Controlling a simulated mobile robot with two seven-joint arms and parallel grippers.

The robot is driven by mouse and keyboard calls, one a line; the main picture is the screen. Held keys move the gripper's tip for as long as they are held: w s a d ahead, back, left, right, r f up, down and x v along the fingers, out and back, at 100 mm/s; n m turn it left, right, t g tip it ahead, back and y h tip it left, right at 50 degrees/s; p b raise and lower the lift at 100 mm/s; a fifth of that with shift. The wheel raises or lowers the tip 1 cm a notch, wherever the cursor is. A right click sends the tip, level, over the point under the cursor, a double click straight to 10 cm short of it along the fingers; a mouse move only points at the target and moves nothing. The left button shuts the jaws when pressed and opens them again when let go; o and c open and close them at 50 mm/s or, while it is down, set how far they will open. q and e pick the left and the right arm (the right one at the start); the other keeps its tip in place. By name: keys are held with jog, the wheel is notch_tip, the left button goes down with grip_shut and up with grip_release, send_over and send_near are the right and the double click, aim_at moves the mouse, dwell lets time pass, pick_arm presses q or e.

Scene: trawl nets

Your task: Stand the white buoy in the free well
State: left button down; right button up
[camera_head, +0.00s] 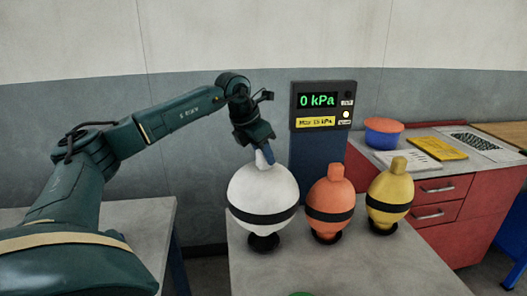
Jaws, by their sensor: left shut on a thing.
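The white buoy (262,190) is a large round float with a black band, upright at the left of the row. My left gripper (263,156) points down from above and is shut on its neck. A black well (264,242) shows directly under the white buoy; I cannot tell whether the buoy rests in it or hangs just above it. An orange buoy (329,195) and a yellow buoy (390,190), each with a black band, stand upright to the right in black wells. My right gripper is not in view.
A gauge box (321,108) reading "0 kPa", with a yellow max label, stands on a blue post behind the buoys. The grey table (345,272) is clear at the front, except for a green edge (301,294). A red cabinet (440,205) with items on top is at right.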

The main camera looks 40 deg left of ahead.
aim_at(264, 165)
pick_arm(q)
jog(key=shift+f+b, duration=0.55)
jog(key=shift+f, duration=0.25)
jog(key=shift+f+b, duration=0.9)
jog(key=shift+f, duration=0.45)
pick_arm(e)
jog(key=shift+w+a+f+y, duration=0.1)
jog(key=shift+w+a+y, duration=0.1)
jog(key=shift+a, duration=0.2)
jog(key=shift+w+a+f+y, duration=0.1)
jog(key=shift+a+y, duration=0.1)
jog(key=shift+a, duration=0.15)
